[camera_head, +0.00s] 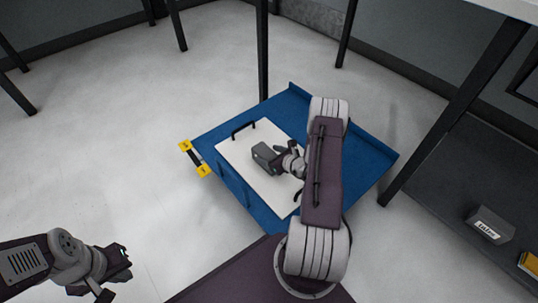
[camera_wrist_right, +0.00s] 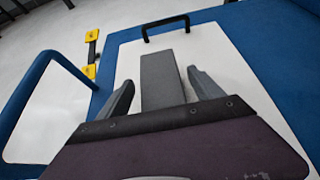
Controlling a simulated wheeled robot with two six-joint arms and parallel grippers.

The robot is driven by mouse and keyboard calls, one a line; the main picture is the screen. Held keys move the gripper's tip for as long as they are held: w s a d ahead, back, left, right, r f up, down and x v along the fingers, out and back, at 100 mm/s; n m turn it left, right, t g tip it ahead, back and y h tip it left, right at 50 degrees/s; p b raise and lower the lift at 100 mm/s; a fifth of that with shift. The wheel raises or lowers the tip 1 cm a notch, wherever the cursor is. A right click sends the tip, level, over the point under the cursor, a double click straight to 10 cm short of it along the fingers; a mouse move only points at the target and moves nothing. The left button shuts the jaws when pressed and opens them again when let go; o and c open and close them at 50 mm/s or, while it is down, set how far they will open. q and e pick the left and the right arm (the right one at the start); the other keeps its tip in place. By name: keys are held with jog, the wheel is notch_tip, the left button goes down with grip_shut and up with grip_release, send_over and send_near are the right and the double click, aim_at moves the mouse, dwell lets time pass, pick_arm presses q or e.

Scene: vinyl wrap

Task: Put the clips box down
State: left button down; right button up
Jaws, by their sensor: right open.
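The clips box seems to be the plain dark grey box (camera_head: 265,152) on the white panel of the blue cart; no label shows. In the right wrist view the grey box (camera_wrist_right: 164,78) lies between the two fingers of my right gripper (camera_wrist_right: 157,84). The fingers are open, with a gap on each side of the box. In the head view my right gripper (camera_head: 276,158) is low over the panel at the box, partly hidden by my arm. My left gripper (camera_head: 116,268) is at the lower left, away from the cart, its jaws unclear.
The white panel (camera_head: 240,152) has a black handle (camera_head: 243,128) and lies on the blue cart (camera_head: 295,98). A yellow-ended bar (camera_head: 194,160) is at the cart's left. A dark shelf at right holds a labelled grey box (camera_head: 490,226) and a yellow item (camera_head: 529,262).

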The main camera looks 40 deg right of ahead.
jog(key=a+p+v, duration=0.1)
jog(key=p+v, duration=0.7)
jog(key=v, duration=0.3)
jog(key=a+r+n+g+y, duration=0.2)
jog(key=a+r+n+y, duration=0.25)
jog(key=a, duration=0.25)
jog(key=a+r+n+g+y, duration=0.3)
jog(key=a+r+n, duration=0.1)
jog(key=a+n, duration=0.25)
jog(key=s+a+r+n+g+h, duration=0.1)
jog(key=s+a+r+n+g, duration=0.5)
jog(key=s+a+n, duration=0.4)
jog(key=d+r+n+h, duration=0.1)
jog(key=n+h, duration=0.1)
jog(key=n, duration=0.2)
jog(key=d+r+n+h, duration=0.1)
jog(key=n+h, duration=0.2)
jog(key=n, duration=0.2)
jog(key=d+r+n+h, duration=0.1)
jog(key=r+n+h, duration=0.1)
jog(key=n, duration=0.2)
jog(key=shift+n, duration=0.4)
